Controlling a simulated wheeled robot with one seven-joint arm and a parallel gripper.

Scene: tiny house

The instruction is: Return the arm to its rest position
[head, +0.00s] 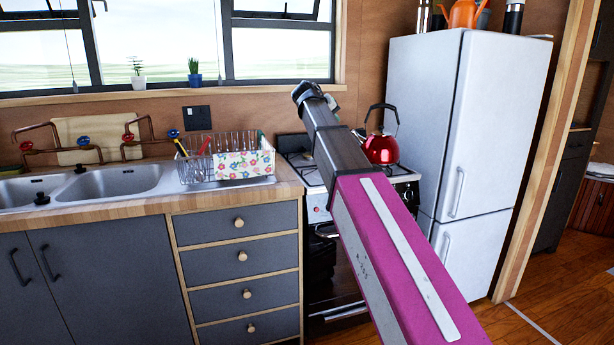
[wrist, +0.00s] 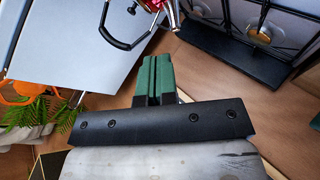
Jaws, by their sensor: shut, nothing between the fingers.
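My arm stretches out from the lower right of the head view toward the stove, purple on the near link and dark farther out. My gripper shows in the wrist view (wrist: 154,78) with its two green fingers closed together and nothing between them. In the head view its end is mostly hidden behind my dark wrist. A red kettle (head: 381,148) with a black handle stands on the stove (head: 405,172), just right of my arm. Part of the kettle also shows at the top of the wrist view (wrist: 168,11), apart from the fingers.
A white fridge (head: 467,120) stands right of the stove, with an orange watering can (head: 463,14) on top. A dish rack (head: 195,168) and a sink (head: 110,181) are on the counter at left. Open wooden floor (head: 545,295) lies at lower right.

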